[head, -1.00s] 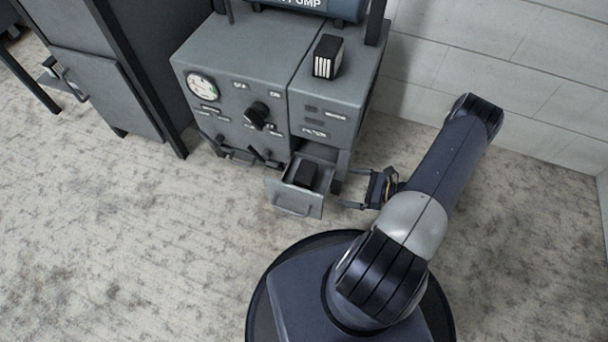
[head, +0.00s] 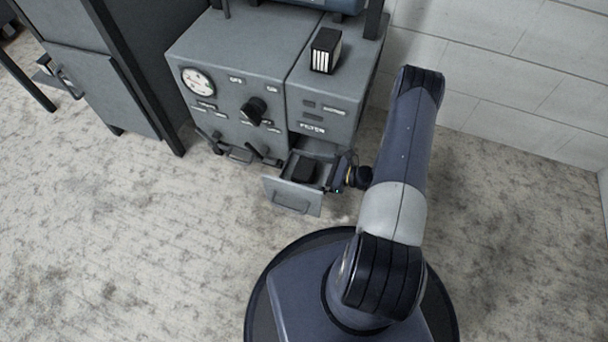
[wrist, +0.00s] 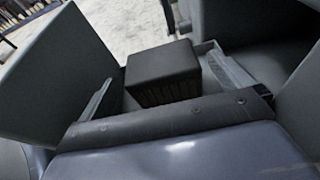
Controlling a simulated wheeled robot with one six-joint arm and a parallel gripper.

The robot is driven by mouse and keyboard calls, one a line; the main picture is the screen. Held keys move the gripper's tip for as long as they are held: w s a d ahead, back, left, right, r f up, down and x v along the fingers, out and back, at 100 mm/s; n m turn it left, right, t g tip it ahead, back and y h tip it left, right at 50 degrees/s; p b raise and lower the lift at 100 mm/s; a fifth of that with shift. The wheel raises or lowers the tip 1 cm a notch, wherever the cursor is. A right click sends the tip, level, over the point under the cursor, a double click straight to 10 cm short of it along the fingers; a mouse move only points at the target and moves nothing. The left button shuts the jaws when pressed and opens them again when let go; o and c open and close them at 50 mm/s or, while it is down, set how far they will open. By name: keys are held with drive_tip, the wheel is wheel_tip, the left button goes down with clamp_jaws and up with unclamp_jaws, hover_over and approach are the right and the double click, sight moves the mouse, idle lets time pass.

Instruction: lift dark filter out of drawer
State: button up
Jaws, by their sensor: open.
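The dark filter (head: 304,170) is a small black block in the open drawer (head: 293,195) low on the grey machine. In the wrist view the dark filter (wrist: 163,72) shows a plain top and a ribbed side, with the drawer's rail (wrist: 228,68) beside it. My gripper (head: 338,172) is at the drawer's right side, close to the filter. It is open, and nothing shows held in it. Its fingertips are partly hidden by the arm and drawer in the head view, and I cannot tell whether they touch the drawer.
A second filter with white ribs (head: 325,51) stands on top of the grey machine (head: 232,62). A dark knob (head: 253,110) and levers stick out of its front. A cabinet (head: 88,72) stands at left. The floor in front is clear.

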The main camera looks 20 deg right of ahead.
sight(304, 168)
drive_tip(key=x, duration=0.4)
drive_tip(key=shift+a+f+b, duration=0.1)
drive_tip(key=shift+b, duration=0.3)
drive_tip(key=c, duration=1)
drive_tip(key=shift+o, duration=0.2)
